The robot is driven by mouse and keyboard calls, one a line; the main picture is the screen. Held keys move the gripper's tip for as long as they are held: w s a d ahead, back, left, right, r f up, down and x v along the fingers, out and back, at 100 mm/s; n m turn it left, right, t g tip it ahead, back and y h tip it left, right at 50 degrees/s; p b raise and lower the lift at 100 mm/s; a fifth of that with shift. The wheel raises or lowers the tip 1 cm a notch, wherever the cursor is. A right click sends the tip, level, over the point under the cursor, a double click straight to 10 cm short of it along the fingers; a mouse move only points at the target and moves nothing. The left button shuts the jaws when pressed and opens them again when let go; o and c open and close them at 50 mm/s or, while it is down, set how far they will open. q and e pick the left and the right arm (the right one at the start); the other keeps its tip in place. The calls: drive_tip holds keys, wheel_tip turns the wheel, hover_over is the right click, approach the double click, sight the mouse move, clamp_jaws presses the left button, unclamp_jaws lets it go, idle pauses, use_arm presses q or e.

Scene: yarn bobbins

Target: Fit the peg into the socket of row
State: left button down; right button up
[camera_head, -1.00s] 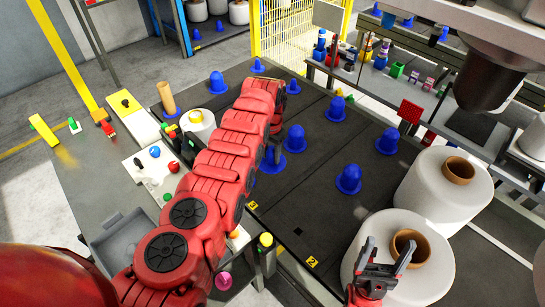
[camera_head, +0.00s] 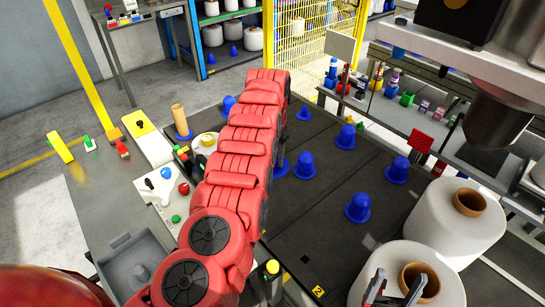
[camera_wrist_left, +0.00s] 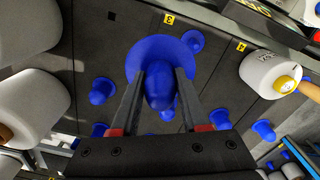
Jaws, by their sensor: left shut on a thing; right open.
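In the left wrist view my left gripper (camera_wrist_left: 161,84) is shut on a blue peg (camera_wrist_left: 160,48) with a rounded end and a wide round flange. The flange shows beyond the fingertips. In the head view my red left arm hides this gripper. Several similar blue pegs (camera_head: 358,208) stand on the dark panel (camera_head: 330,230); more show in the wrist view (camera_wrist_left: 102,90). My right gripper (camera_head: 392,290) is open and empty, in front of the near white bobbin (camera_head: 450,292). I cannot make out which spot is the row's socket.
Another large white bobbin (camera_head: 445,225) stands behind the near one. At left is a grey table (camera_head: 100,210) with a grey tray (camera_head: 140,265) and coloured parts. A wooden tube (camera_head: 180,120) stands upright on a blue peg. A yellow fence (camera_head: 310,35) is behind.

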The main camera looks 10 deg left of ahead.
sight(283, 168)
use_arm(q)
drive_tip(key=shift+m, duration=0.8)
drive_tip(key=f, duration=0.1)
drive_tip(key=d+f, duration=0.1)
drive_tip(key=f, duration=0.1)
drive_tip(key=d+f+p, duration=0.1)
drive_tip(key=f, duration=0.1)
drive_tip(key=shift+w, duration=0.1)
drive_tip(key=shift+d+f+m, duration=0.2)
drive_tip(key=shift+d+f, duration=0.1)
drive_tip(key=shift+f, duration=0.2)
drive_tip(key=shift+d+f+m, duration=0.2)
drive_tip(key=shift+d+f, duration=0.05)
drive_tip(key=shift+f, duration=0.25)
drive_tip(key=s+d+f+m, duration=0.1)
drive_tip(key=s+d+f, duration=0.2)
drive_tip(key=f, duration=0.5)
drive_tip(key=s+d+f+m+b, duration=0.1)
drive_tip(key=s+d+f, duration=0.3)
drive_tip(key=f, duration=0.4)
drive_tip(key=s+d+f+m+b, duration=0.1)
drive_tip(key=s+d+f+m, duration=0.2)
drive_tip(key=f, duration=0.5)
drive_tip(key=shift+s+d+f, duration=0.4)
drive_tip(key=shift+s+d, duration=0.25)
drive_tip(key=shift+d, duration=0.2)
drive_tip(key=shift+f, duration=0.2)
drive_tip(key=shift+f+b, duration=1.5)
drive_tip(key=shift+b, duration=0.1)
drive_tip(key=shift+f, duration=0.2)
